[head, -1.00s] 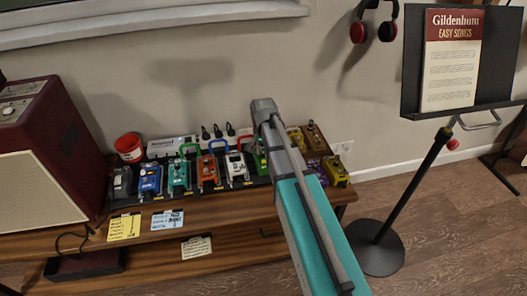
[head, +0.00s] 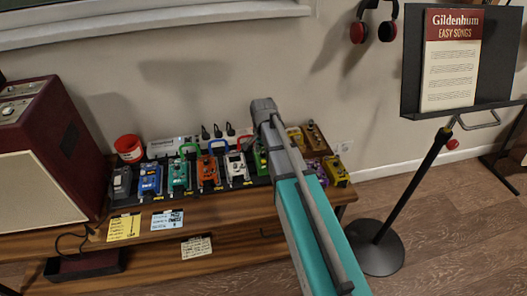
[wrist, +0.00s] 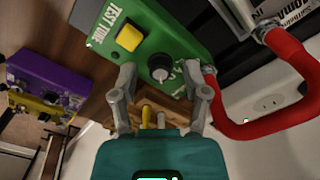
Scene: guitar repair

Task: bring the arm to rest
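My arm (head: 310,220) reaches forward over the pedalboard in the head view; my gripper is hidden behind it there. In the wrist view my gripper (wrist: 160,70) is open, its two grey fingers apart. A green pedal (wrist: 165,30) marked "TEST TONE" lies beyond the fingers, with its black knob (wrist: 160,67) showing between the fingertips. I see no finger touching the knob. Nothing is visibly held. The green pedal shows partly beside the arm in the head view (head: 260,160).
Several coloured pedals stand in a row, such as an orange one (head: 207,172) and a blue one (head: 149,180). A red amplifier (head: 50,150) stands left, and a music stand (head: 410,200) right. A red patch cable (wrist: 285,110) curves near my right finger.

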